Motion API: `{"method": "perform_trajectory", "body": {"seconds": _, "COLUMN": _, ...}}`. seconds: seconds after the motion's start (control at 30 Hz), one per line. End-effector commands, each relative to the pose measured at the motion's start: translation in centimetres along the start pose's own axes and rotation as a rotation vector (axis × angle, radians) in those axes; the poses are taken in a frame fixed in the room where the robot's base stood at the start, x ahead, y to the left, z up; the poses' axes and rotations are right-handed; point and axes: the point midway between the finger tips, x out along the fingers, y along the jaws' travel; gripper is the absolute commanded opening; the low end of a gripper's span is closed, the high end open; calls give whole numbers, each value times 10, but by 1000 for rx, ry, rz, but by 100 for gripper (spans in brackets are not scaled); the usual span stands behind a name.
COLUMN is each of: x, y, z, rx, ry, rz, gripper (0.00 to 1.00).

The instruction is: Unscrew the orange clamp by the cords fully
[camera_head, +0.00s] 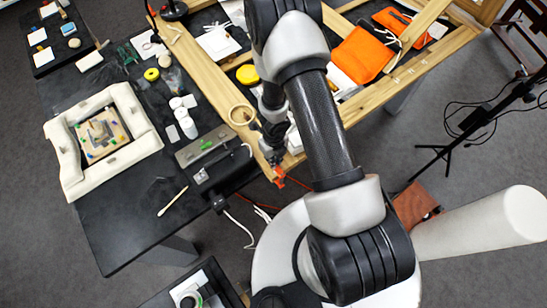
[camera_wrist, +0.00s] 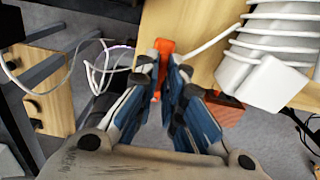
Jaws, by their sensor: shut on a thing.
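The orange clamp (camera_head: 279,177) sits at the lower edge of the wooden frame in the head view. In the wrist view the orange clamp (camera_wrist: 165,47) stands against the wooden board (camera_wrist: 205,55). My gripper (camera_wrist: 164,68) is shut on the clamp, with one blue-padded finger on each side of it. The fingertips and the clamp's lower part overlap, so the screw is not clearly seen. White cords (camera_wrist: 92,66) hang left of the clamp in the wrist view.
A white coiled cord with a white block (camera_wrist: 262,82) lies close to the right of my gripper. The black table (camera_head: 130,225) holds a padded frame (camera_head: 62,160), a grey metal box (camera_head: 200,146) and a swab (camera_head: 172,202).

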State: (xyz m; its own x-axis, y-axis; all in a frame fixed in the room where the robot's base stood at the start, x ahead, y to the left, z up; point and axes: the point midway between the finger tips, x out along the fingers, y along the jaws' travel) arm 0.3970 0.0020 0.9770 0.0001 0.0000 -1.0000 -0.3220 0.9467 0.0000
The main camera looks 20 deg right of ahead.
Motion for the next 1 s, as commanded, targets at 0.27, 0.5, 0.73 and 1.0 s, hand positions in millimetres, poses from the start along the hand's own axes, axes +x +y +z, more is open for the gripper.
{"method": "perform_trajectory", "body": {"seconds": 0.27, "x": 0, "y": 0, "z": 0, "rx": -5, "ry": 1, "rz": 0, "gripper": 0}}
{"method": "perform_trajectory", "body": {"seconds": 0.5, "x": 0, "y": 0, "z": 0, "rx": -3, "ry": 1, "rz": 0, "gripper": 23}}
{"method": "perform_trajectory", "body": {"seconds": 0.73, "x": 0, "y": 0, "z": 0, "rx": -2, "ry": 0, "rz": 0, "gripper": 29}}
{"method": "perform_trajectory", "body": {"seconds": 1.0, "x": 0, "y": 0, "z": 0, "rx": -1, "ry": 0, "rz": 0, "gripper": 29}}
